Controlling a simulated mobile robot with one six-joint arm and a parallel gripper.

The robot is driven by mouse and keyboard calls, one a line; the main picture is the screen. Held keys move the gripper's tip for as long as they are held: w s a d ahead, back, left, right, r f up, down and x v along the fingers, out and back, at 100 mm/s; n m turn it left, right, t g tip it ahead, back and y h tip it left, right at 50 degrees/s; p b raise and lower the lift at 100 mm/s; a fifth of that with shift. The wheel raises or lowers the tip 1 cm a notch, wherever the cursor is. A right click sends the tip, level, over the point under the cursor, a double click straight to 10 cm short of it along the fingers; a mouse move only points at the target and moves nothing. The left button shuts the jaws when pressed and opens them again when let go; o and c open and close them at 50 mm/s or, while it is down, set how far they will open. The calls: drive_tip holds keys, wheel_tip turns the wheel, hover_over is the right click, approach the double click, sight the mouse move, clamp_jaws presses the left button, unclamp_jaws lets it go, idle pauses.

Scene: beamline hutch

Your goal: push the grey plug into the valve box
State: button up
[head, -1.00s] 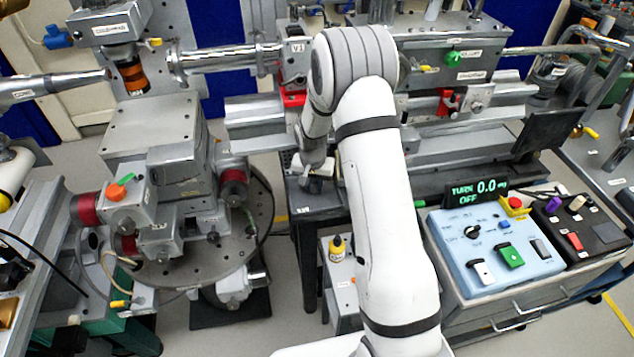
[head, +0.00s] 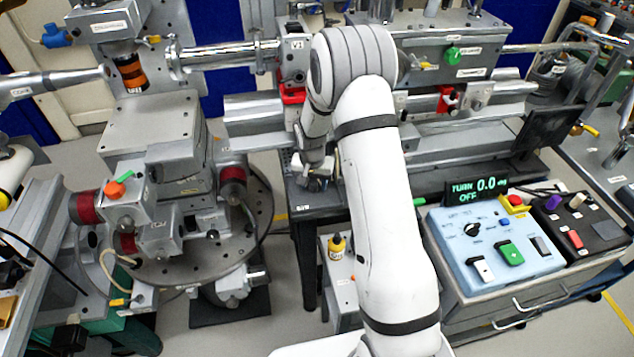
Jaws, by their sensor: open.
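My gripper (head: 316,180) hangs below my bent white arm, over the dark bench left of the picture's middle. It is open, small in this view and partly shaded, and I see nothing held in it. A grey box marked V1 (head: 294,62) stands on the beamline pipe behind and above the gripper, with a red part at its foot. It may be the valve box; my arm covers its right side. I cannot make out the grey plug; my arm and gripper may hide it.
The dark bench (head: 318,204) lies under the gripper. A sample stage (head: 152,131) on a round plate stands to the left. A blue control panel (head: 492,250) and a display reading "TURN 0.0 OFF" (head: 475,190) stand to the right.

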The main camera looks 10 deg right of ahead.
drive_tip(key=shift+r+p, duration=0.15)
drive_tip(key=shift+p, duration=0.35)
drive_tip(key=r+b, duration=0.1)
drive_tip(key=r, duration=0.3)
drive_tip(key=a+r+b, duration=0.1)
drive_tip(key=r, duration=0.2)
drive_tip(key=shift+s+b, duration=0.25)
drive_tip(key=shift+b, duration=0.05)
drive_tip(key=s+d+r+n+t, duration=0.1)
drive_tip(key=s+r+n, duration=0.1)
drive_tip(key=s+r, duration=1.25)
drive_tip(key=s+d+r+n+t, duration=0.1)
drive_tip(key=s+r, duration=0.3)
drive_tip(key=s, duration=1.2)
drive_tip(key=shift+d+r+n+y, duration=0.2)
drive_tip(key=shift+n+y, duration=0.1)
drive_tip(key=shift+n, duration=0.5)
drive_tip(key=shift+o, duration=0.6)
